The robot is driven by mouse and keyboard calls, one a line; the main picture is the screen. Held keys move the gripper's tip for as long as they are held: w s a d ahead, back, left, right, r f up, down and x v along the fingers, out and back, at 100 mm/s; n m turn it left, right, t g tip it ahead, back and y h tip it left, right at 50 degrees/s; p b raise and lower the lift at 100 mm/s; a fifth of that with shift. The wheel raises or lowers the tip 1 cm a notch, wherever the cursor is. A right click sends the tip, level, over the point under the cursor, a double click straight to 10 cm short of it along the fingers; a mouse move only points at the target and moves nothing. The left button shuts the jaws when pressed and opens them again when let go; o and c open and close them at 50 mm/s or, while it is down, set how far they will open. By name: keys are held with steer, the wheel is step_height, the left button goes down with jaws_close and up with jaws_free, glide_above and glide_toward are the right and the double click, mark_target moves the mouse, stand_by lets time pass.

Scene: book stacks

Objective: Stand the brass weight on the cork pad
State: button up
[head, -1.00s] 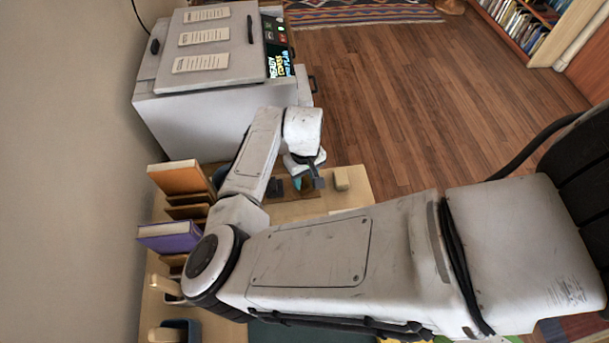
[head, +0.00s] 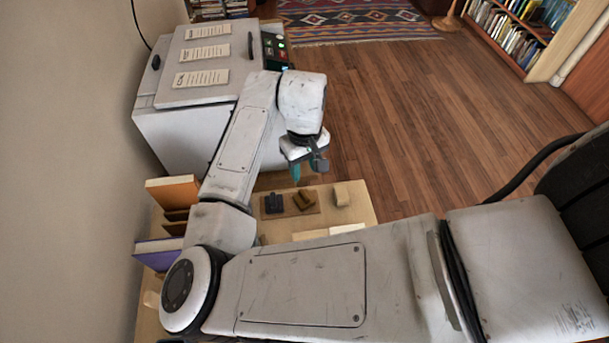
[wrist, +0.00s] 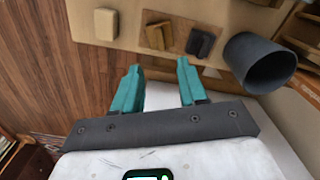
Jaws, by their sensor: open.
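A flat brown pad (head: 290,212), which looks like the cork pad, lies on the wooden table. A small brass-brown piece (head: 304,200), which looks like the brass weight, is on it; it also shows in the wrist view (wrist: 158,36). I cannot tell clearly whether it stands or lies. A dark block (head: 273,203) is beside it on the pad's left part. My gripper (head: 307,170) is above and beyond the pad, apart from the brass piece. In the wrist view, its teal fingers (wrist: 158,70) are spread with nothing between them.
A cream block (head: 342,195) sits right of the pad. A dark grey cup (wrist: 260,62) shows beside the dark block in the wrist view. Upright books (head: 172,192) stand at the table's left. A grey cabinet (head: 190,125) is behind; open wooden floor lies right.

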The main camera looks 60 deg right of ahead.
steer(key=s+d+r+t+h, duration=0.1)
steer(key=d+r+h, duration=0.25)
steer(key=d, duration=0.25)
steer(key=d+r+t+h, duration=0.1)
steer(key=d+r+h, duration=0.1)
steer(key=d+r, duration=0.3)
steer(key=s+a+f+n+y, duration=0.1)
steer(key=s+a+f, duration=0.3)
steer(key=a, duration=0.3)
steer(key=s+a+f+n+y, duration=0.2)
steer(key=s+a+f, duration=0.2)
steer(key=a+f, duration=0.3)
steer(key=s+a+f+n+g+y, duration=0.1)
steer(key=s+a+f, duration=0.3)
steer(key=a, duration=0.4)
steer(key=shift+s+a+f+n+y, duration=0.15)
steer(key=shift+a+f+n+y, duration=0.05)
steer(key=shift+f+n+y, duration=0.2)
steer(key=shift+s+a+f+n+y, duration=0.15)
steer(key=shift+f+n+y, duration=0.1)
steer(key=shift+f, duration=0.25)
steer(key=shift+w, duration=0.1)
steer(key=shift+d, duration=0.1)
